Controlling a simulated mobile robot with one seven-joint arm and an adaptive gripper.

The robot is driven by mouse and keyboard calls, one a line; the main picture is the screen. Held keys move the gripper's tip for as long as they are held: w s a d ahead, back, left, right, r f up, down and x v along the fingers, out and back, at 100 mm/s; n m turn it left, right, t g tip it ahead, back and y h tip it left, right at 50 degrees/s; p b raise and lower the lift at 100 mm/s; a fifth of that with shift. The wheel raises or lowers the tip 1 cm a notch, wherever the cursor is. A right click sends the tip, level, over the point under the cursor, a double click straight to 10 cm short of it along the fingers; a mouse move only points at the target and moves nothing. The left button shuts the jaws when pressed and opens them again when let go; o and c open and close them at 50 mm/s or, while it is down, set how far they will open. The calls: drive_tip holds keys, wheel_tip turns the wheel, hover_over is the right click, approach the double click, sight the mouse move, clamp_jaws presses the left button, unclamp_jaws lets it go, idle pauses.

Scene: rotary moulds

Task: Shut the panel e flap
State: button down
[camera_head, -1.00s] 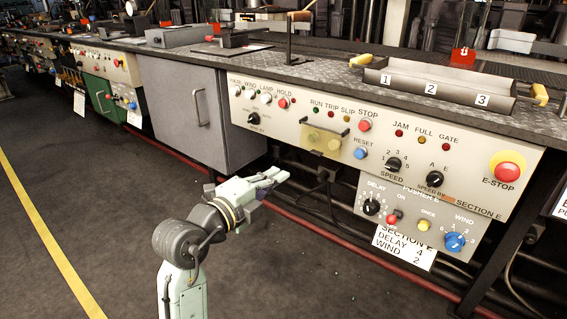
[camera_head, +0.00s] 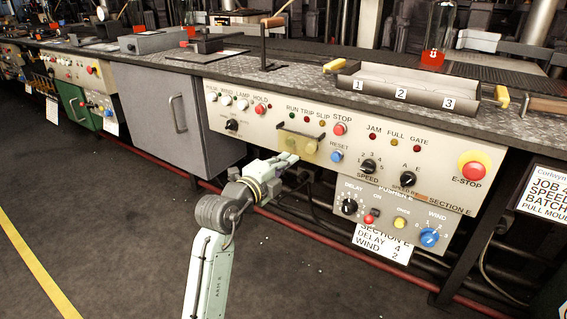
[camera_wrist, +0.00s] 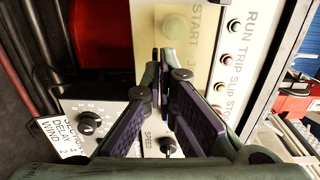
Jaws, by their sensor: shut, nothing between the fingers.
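The panel e flap (camera_head: 297,145) is a translucent yellow pane on the cream panel (camera_head: 450,178), with a dark bar (camera_head: 300,131) along its upper side. Buttons show dimly through it. I cannot tell whether it lies flat or stands off the panel. In the wrist view a pale yellow pane (camera_wrist: 205,55) shows a round button (camera_wrist: 174,27) and the word START. My gripper (camera_head: 291,157) is shut and empty at the lower edge of the flap; its fingertips (camera_wrist: 160,58) are before the pane in the wrist view. I cannot tell whether they touch it.
The RESET button (camera_head: 336,156) and STOP button (camera_head: 340,129) are close to the right of the flap. The lower delay and wind panel (camera_head: 387,217) hangs below right. A grey cabinet (camera_head: 170,112) stands at left. The floor in front is clear.

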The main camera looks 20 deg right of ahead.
drive_tip(key=b, duration=0.4)
drive_tip(key=shift+w+d+f+t+h, duration=0.1)
drive_tip(key=shift+w+d+t+h, duration=0.2)
drive_tip(key=shift+w+d, duration=0.1)
drive_tip(key=shift+s, duration=0.1)
